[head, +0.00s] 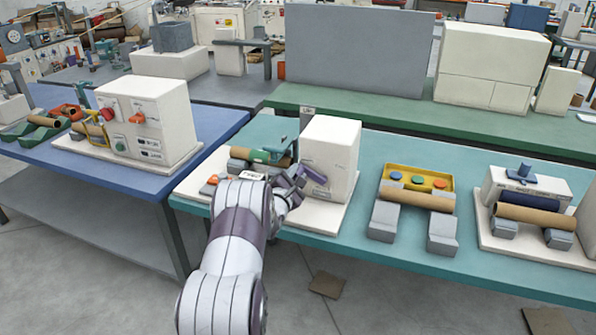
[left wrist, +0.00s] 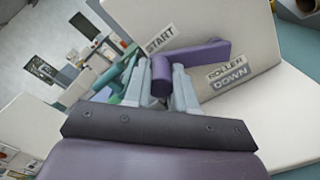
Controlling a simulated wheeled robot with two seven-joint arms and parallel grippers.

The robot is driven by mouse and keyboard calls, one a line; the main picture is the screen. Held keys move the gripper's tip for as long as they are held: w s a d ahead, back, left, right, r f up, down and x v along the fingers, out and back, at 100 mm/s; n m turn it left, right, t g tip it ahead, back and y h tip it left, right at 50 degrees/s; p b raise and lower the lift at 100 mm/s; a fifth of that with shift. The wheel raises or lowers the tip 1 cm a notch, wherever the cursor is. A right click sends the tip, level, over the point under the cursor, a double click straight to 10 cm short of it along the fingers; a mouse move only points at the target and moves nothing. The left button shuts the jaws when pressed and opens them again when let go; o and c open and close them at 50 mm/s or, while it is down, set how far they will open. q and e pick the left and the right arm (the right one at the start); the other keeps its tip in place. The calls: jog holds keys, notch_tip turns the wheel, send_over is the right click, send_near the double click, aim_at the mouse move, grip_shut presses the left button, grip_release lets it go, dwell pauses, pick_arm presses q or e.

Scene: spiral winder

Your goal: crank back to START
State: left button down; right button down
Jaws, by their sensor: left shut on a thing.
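The winder is a white box (head: 331,150) on a white base plate on the teal bench. A purple crank (head: 316,173) is on its side facing my arm. In the left wrist view the crank arm (left wrist: 203,54) slants across the panel, between the START label (left wrist: 160,39) and the ROLLER DOWN label (left wrist: 230,74). Its handle knob (left wrist: 160,82) is on the START side of the arm, below that label. My left gripper (head: 293,184) is shut on the knob, also seen in the left wrist view (left wrist: 163,90). My right gripper is not in view.
A grey and green roller mechanism (head: 262,155) stands left of the box. A brown tube on grey blocks (head: 385,218) and a yellow button tray (head: 405,172) are to the right. A blue bench (head: 120,180) stands to the left, across a narrow gap.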

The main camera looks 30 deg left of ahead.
pick_arm(q)
jog(key=shift+a+f+n, duration=0.15)
jog(key=shift+f+n, duration=0.3)
jog(key=shift+n, duration=0.35)
jog(key=c, duration=0.9)
grip_release()
jog(key=shift+s, duration=0.1)
jog(key=v, duration=1.2)
jog(key=shift+s, duration=0.3)
